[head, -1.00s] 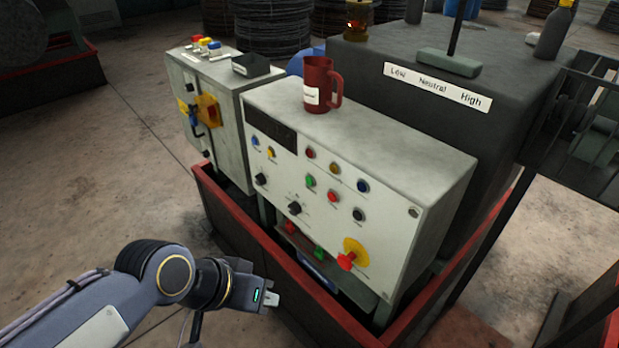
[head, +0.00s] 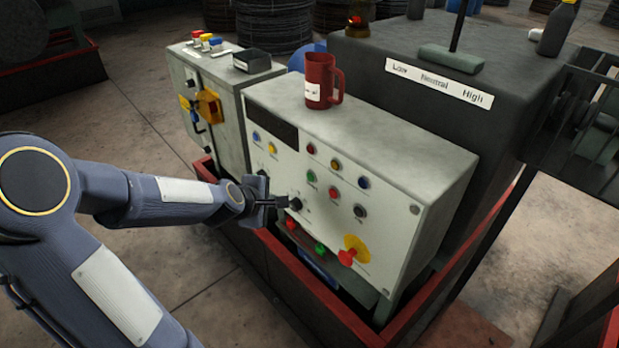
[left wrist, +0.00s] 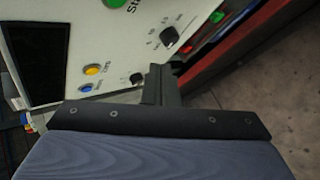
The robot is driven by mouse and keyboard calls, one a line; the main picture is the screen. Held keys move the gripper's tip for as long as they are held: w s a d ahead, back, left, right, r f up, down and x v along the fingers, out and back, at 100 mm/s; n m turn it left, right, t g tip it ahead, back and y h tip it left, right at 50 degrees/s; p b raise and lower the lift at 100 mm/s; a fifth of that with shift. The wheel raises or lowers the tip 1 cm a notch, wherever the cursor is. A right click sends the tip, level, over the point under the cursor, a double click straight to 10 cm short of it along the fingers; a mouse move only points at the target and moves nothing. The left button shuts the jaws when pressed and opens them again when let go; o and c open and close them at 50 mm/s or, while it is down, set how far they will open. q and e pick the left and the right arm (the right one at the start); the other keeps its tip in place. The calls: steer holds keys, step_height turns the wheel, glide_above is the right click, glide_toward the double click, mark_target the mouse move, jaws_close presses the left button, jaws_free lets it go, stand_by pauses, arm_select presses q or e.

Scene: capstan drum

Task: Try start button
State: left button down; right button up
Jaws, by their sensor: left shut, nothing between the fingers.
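The control panel (head: 400,235) is a pale box front with several coloured buttons and black knobs. The green button (head: 311,177) sits in its middle; in the left wrist view a green button (left wrist: 115,3) is cut off at the top edge, beside partly visible lettering "Sta". My left gripper (head: 281,202) is shut and empty, in front of the panel, lower left of the green button and close to a black knob (head: 296,204). In the left wrist view its dark fingers (left wrist: 160,72) point at the panel below a knob (left wrist: 170,36). Contact cannot be told. My right gripper is out of view.
A red mug (head: 319,85) stands on the panel box. A red emergency knob (head: 346,257) on a yellow plate sticks out at lower right. A grey cabinet (head: 225,120) stands at left. A red rim (head: 285,260) runs below the panel. Floor at left is open.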

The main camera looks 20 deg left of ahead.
mark_target(311, 177)
arm_select(q)
steer(key=w+d+p, duration=0.3)
steer(key=w+p, duration=0.4)
steer(key=w, duration=0.1)
steer(key=shift+d+p, duration=0.25)
steer(key=shift+p, duration=0.15)
steer(key=shift+w, duration=0.15)
stand_by(2.0)
steer(key=shift+w+d, duration=0.15)
steer(key=shift+w, duration=0.1)
